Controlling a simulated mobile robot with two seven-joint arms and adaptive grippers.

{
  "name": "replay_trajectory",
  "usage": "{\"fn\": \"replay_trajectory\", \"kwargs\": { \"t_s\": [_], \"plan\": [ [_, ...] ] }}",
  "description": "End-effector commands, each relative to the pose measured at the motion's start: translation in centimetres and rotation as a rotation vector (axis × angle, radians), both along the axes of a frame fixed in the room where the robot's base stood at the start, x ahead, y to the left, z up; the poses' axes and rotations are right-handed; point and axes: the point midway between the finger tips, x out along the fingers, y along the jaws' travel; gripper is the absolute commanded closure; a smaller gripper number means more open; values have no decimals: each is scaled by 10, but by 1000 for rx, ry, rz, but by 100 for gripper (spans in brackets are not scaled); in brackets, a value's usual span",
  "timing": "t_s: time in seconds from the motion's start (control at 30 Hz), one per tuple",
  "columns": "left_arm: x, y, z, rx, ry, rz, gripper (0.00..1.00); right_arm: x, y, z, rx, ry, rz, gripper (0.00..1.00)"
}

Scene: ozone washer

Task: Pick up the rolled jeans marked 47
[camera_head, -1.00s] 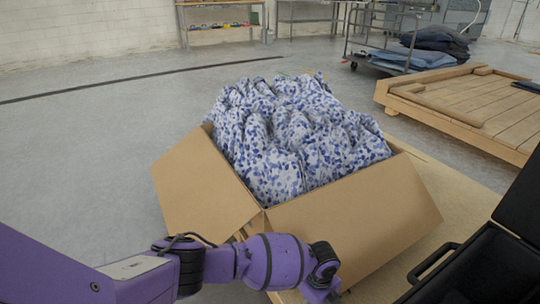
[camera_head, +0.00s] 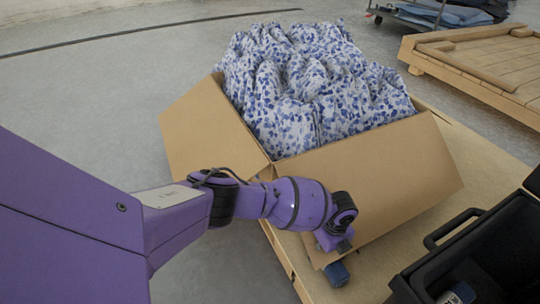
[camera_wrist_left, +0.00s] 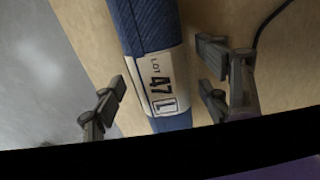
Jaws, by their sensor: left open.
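The rolled jeans marked 47 (camera_wrist_left: 150,30) are a dark blue denim roll with a pale band printed "LOT 47". In the left wrist view they lie on a wooden surface, running from the top edge to the lower middle. My left gripper (camera_wrist_left: 160,92) is open, with fingers on both sides of the roll and visible gaps to it. In the head view my left gripper (camera_head: 337,240) hangs in front of the cardboard box, its fingers mostly hidden by the wrist. A blue roll end (camera_head: 336,273), likely the same jeans, shows just below it. My right gripper is out of view.
A cardboard box (camera_head: 375,190) full of blue-and-white floral cloth (camera_head: 300,90) stands close behind my left gripper on a wooden platform (camera_head: 450,130). An open black case (camera_head: 480,240) is at the lower right. A wooden pallet (camera_head: 480,75) is at upper right.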

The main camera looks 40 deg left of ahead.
Motion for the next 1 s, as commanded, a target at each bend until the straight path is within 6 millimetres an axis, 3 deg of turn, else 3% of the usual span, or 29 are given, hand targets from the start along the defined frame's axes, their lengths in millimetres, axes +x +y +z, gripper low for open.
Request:
{"fn": "replay_trajectory", "kwargs": {
  "t_s": [0.2, 0.63, 1.0],
  "plan": [
    [3, -1, 3, -2, -6, -1, 34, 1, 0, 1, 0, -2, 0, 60],
    [3, -2, 3, -2, -6, -1, 90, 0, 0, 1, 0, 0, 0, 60],
    [4, -2, 9, -3, -8, -1, 92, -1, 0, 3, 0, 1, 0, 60]
  ]
}}
